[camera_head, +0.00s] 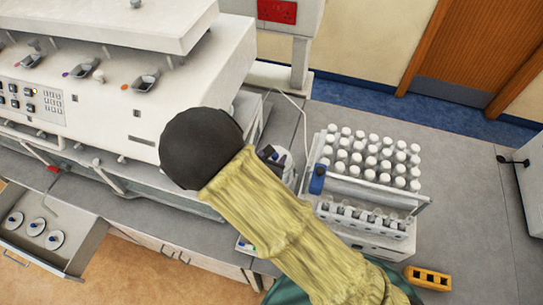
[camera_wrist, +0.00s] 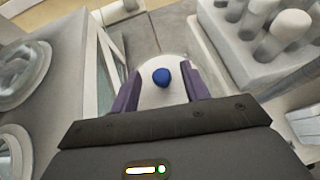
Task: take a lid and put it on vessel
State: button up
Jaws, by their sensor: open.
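My gripper (camera_wrist: 160,76) is open, with its two purple fingers on either side of a blue knob on a white round lid (camera_wrist: 150,98). I cannot tell whether the fingers touch it. In the head view my gripper (camera_head: 273,154) shows as a small dark shape beyond the sleeved arm, and the arm hides much around it. Three white lids with dark knobs (camera_head: 37,227) lie in the open drawer at lower left. Round, glassy vessel-like openings (camera_wrist: 22,75) show at the left of the wrist view; my arm and the machine hide the vessels in the head view.
The large white machine (camera_head: 110,95) fills the left side. A yellow block (camera_head: 428,278) lies at lower right. The bench (camera_head: 470,220) is clear there.

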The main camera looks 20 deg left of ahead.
jog(key=b+v, duration=0.4)
jog(key=v, duration=1.3)
jog(key=shift+s+b, duration=0.2)
jog(key=shift+b, duration=0.2)
